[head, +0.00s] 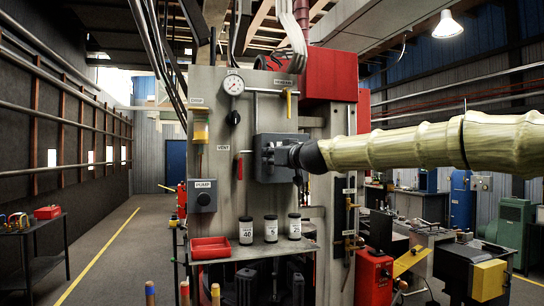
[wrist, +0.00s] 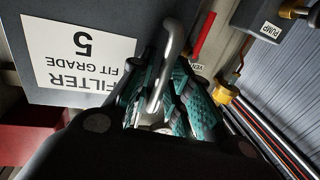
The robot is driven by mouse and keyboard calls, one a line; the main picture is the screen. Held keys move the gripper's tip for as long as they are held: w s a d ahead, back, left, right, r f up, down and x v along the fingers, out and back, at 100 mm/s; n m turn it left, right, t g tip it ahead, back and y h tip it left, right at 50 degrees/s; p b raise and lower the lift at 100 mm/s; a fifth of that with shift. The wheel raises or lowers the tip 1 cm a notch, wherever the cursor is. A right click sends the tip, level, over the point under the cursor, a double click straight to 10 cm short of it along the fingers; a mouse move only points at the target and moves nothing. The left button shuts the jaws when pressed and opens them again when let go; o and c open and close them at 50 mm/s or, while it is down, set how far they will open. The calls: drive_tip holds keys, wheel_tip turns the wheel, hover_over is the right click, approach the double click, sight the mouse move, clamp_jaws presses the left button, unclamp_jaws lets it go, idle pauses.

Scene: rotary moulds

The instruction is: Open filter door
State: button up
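The filter door (head: 264,143) is a dark grey panel on the front of the machine in the head view, and it looks closed. In the wrist view the door (wrist: 40,30) fills the upper left, with an upside-down white label reading FILTER, FIT GRADE 5. A curved grey metal handle (wrist: 172,45) stands out from it. My gripper (wrist: 160,100) has its green textured fingers on either side of the handle, close against it, and appears shut on it. In the head view my gripper (head: 285,156) is at the door's right part, and my arm hides some of it.
A red-handled vent valve (head: 239,167) is just left of the door. A gauge (head: 233,85) is above it and a pump box (head: 203,196) is lower left. Below are a red tray (head: 210,248) and jars marked 40 (head: 245,231), 5 (head: 271,230) and 25 (head: 294,227).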

clamp_jaws()
drive_tip(key=shift+d, duration=0.1)
